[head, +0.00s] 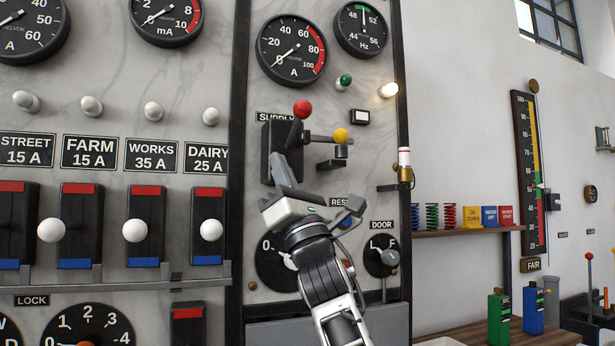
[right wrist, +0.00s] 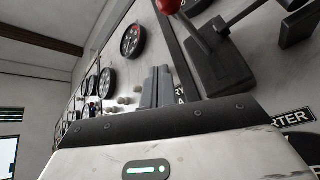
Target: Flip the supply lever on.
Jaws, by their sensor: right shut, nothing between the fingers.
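The supply lever has a red ball knob (head: 303,109) and a dark arm on a black block (head: 268,140) under the label SUPPLY. Its knob is at the upper end, standing out from the panel. In the right wrist view the red knob (right wrist: 168,5) is cut by the top edge, and the lever's black block (right wrist: 222,68) is right of my fingers. My right gripper (head: 277,162) is shut and empty, its fingers pointing up in front of the block's lower part, below the knob. Its closed fingers also show in the wrist view (right wrist: 159,88). Contact cannot be told. My left gripper is not in view.
A yellow-knobbed lever (head: 341,135) projects just right of the supply lever. Below are a rotary dial (head: 270,262) and the DOOR knob (head: 383,257). Several white-knobbed switches (head: 136,230) line the left panel. A wooden shelf (head: 455,232) is at right.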

